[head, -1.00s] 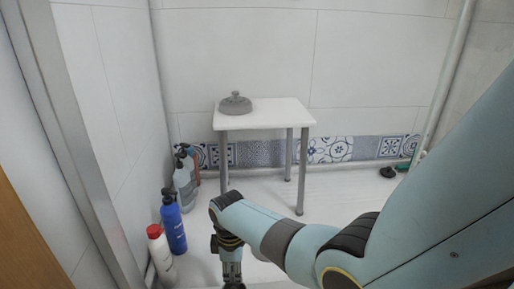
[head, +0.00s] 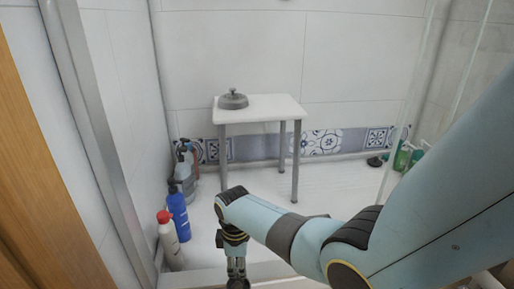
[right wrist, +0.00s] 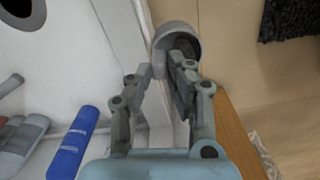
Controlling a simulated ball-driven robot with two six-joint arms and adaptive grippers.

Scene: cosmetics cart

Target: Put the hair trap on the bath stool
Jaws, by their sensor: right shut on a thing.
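The bath stool (head: 275,108) is a white-topped stool with grey legs inside the shower. A grey domed piece with a knob (head: 233,100) rests on the left of its top. My right gripper (head: 237,280) points down at the bottom of the head view, in front of and below the stool. In the right wrist view (right wrist: 172,72) its fingers are shut on a grey, rounded, hollow piece, which I take to be the hair trap (right wrist: 176,36). The fingers hide part of it. My left gripper is in neither view.
A blue bottle (head: 178,214), a white bottle with a red cap (head: 169,240) and pump bottles (head: 186,172) stand along the left wall. A black round thing (head: 375,161) and green bottles (head: 402,157) lie at the right. The stool top's right half is clear.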

